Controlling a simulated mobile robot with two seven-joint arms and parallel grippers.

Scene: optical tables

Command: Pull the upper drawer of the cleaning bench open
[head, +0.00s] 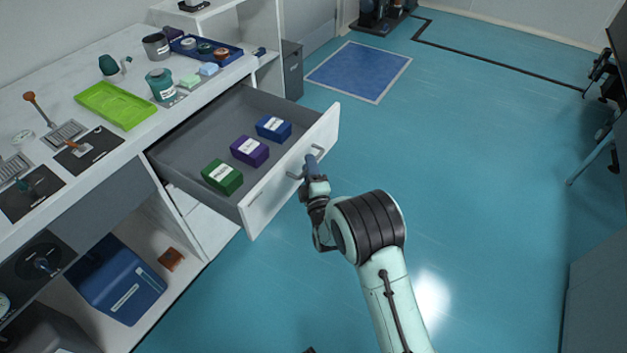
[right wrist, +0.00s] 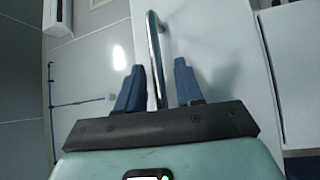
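The upper drawer (head: 262,205) of the cleaning bench (head: 118,150) stands well out from the bench, with its grey inside showing. Inside lie a green box (head: 222,176), a purple box (head: 250,151) and a blue box (head: 274,128). My right gripper (head: 311,165) is at the bar handle on the drawer's white front. In the right wrist view, the handle (right wrist: 154,50) runs between the two blue fingers of my right gripper (right wrist: 158,68). The fingers are apart, with gaps beside the bar.
The bench top carries a lime green tray (head: 115,104), a teal jar (head: 161,84) and a dark blue tray (head: 206,50). A blue bin (head: 115,280) stands on the shelf below. The floor (head: 480,180) right of the drawer is clear.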

